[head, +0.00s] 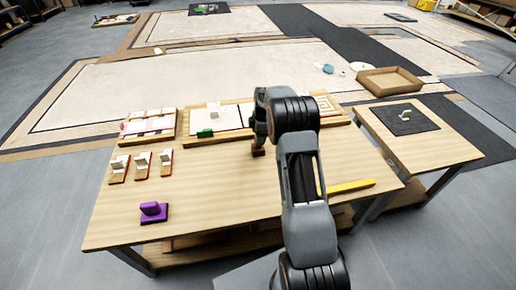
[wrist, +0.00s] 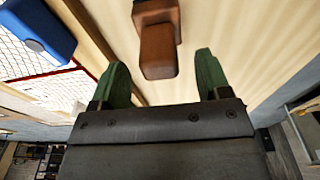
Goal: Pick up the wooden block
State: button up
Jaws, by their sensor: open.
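The brown wooden block (wrist: 158,50) shows at the top middle of the wrist view, with a wider part behind its near end. In the head view the block (head: 258,152) stands on the wooden table, just below the end of my arm. My gripper (wrist: 161,60) is open, with one dark green finger on each side of the block's near end in the picture. Clear gaps show between the block and both fingers. In the head view my gripper (head: 259,138) is seen from behind, and its fingers are mostly hidden.
A panel board (head: 232,118) lies behind the block, with a green piece (head: 204,133) on it. Several small white-topped pieces and a purple piece (head: 153,211) stand on the left. A yellow bar (head: 346,186) lies on the right. The front middle of the table is clear.

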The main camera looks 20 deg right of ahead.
jog(key=f, duration=0.3)
jog(key=shift+a+f+b, duration=0.1)
jog(key=shift+a+b, duration=0.15)
jog(key=shift+b, duration=0.05)
jog(key=shift+c, duration=0.5)
jog(key=c, duration=0.9)
